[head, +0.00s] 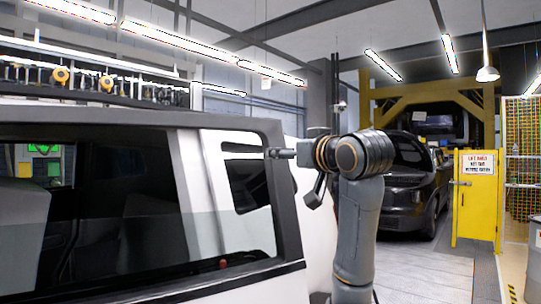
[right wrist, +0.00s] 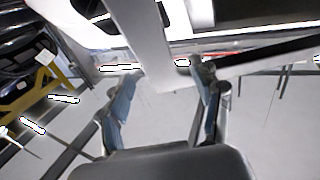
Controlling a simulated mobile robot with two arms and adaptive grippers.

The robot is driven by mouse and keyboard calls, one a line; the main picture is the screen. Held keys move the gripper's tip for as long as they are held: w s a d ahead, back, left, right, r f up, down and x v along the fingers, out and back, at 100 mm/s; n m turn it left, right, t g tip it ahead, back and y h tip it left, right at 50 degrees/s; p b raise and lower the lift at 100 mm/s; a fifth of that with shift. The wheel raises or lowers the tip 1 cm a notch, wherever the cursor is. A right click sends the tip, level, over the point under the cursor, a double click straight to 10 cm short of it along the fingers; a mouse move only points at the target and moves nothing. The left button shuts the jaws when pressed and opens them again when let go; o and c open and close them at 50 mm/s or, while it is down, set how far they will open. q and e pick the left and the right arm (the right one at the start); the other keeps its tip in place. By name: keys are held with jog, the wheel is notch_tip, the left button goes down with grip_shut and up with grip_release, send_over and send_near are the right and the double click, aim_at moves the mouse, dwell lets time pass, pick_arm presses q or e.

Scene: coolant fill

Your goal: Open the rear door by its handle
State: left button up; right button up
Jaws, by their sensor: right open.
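The white vehicle (head: 250,290) fills the left of the head view, with dark-framed side and rear glass. Its window frame (head: 287,205) stands just left of my right arm. No door handle can be made out for certain in the head view. My left gripper is not in view.
A dark car (head: 405,185) stands behind on the right under a yellow frame (head: 378,90). A yellow panel with a warning sign (head: 478,165) and a mesh fence (head: 522,140) are farther right. Clear floor (head: 425,270) lies right of my arm.

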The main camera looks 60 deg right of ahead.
jog(key=p+x, duration=0.1)
jog(key=x, duration=0.9)
jog(key=shift+s+f+p, duration=0.1)
jog(key=shift+f+p, duration=0.05)
jog(key=shift+p, duration=0.2)
grip_shut()
